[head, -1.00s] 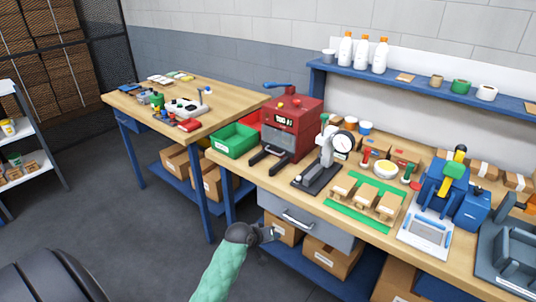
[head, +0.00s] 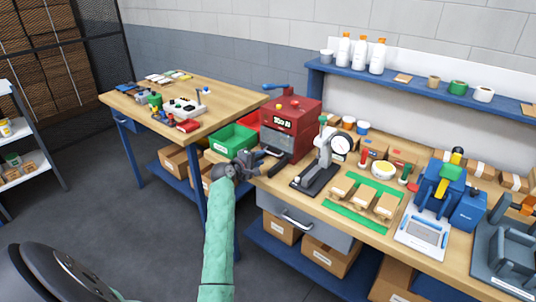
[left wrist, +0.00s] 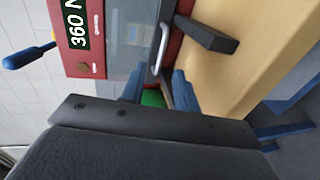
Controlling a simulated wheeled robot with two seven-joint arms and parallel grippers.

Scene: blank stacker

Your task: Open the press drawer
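The red press (head: 290,112) stands on the workbench, and it also shows in the left wrist view (left wrist: 88,15). In the left wrist view its lower front is a grey panel (left wrist: 118,45) with a silver bar handle (left wrist: 160,48). My left gripper (head: 254,162) is at the press's lower front, over the bench's left edge. In the left wrist view its blue fingers (left wrist: 158,86) are apart, one on each side of the handle's line. I cannot tell whether they touch it. In the head view the gripper and arm partly hide the press front. My right gripper is not in view.
A green bin (head: 234,138) stands just left of the press. A gauge stand (head: 322,165) is to its right. Below the benchtop is a grey drawer (head: 310,224) with its own handle. Cardboard boxes (head: 331,257) sit on the lower shelf.

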